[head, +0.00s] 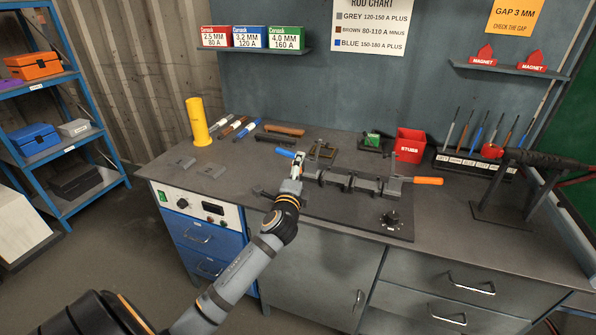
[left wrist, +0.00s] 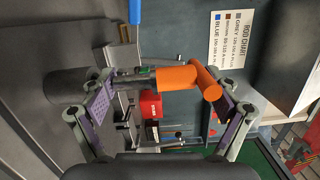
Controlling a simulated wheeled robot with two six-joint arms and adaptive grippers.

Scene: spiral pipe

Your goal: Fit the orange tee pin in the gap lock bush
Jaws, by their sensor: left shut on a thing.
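My left gripper (head: 296,165) is at the left end of the pipe clamp fixture (head: 350,182) on the bench. In the left wrist view, its two fingers (left wrist: 165,90) stand apart, with an orange tee pin (left wrist: 172,78) between them. The pin's crossbar is beside the right-hand finger. A dark cylinder (left wrist: 65,86) lies in line with the pin, behind the left-hand finger. I cannot tell whether this cylinder is the gap lock bush or whether the pin enters it. The gripper hides the pin in the head view. My right gripper is out of view.
A blue handle (head: 285,153) is close beside my left gripper. An orange handle (head: 428,181) sticks out at the fixture's right end. A red stubs box (head: 410,145) and a rod rack (head: 475,162) stand behind. A yellow cylinder (head: 197,122) stands at the left.

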